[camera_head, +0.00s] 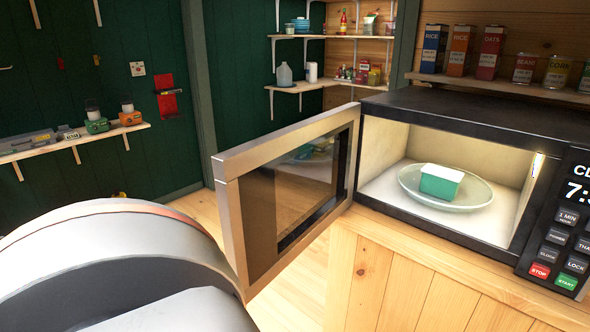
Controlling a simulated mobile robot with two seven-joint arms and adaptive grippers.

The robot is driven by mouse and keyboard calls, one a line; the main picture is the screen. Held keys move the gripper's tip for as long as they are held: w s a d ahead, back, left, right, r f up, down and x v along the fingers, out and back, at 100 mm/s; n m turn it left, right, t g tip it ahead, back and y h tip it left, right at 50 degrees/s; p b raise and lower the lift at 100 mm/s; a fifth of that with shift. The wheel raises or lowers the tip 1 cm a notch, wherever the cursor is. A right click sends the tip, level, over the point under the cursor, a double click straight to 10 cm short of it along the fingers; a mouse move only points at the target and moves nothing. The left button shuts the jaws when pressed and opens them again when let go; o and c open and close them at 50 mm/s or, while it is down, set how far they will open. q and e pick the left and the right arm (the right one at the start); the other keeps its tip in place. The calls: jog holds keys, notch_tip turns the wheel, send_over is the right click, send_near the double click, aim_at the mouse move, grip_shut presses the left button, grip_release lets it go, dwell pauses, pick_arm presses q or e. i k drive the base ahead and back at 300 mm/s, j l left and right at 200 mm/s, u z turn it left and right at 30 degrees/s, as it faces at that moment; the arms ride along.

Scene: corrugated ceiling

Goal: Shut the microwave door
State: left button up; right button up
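The microwave (470,112) sits on a wooden cabinet at the right, with its keypad at the far right edge. Its door (228,200) stands wide open, swung out toward me on the left side of the cavity. Inside, a white and teal box (441,182) rests on a glass plate (478,196). A large white and grey rounded part of my own arm fills the lower left, close to the door's outer edge; I cannot tell whether it touches. Neither gripper's fingers show in the view.
The wooden cabinet (400,285) supports the microwave. A shelf with food packages (460,50) hangs above it. Corner shelves (330,84) and a left wall shelf (70,142) hold small items. Wooden floor (195,208) shows behind the door.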

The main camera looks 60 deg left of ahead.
aim_at(286, 186)
jog(key=j, duration=0.95)
jog(key=k+j, duration=0.1)
jog(key=j, duration=1.75)
jog(key=k+j+z, duration=0.1)
jog(key=k+j, duration=0.15)
jog(key=k, duration=0.1)
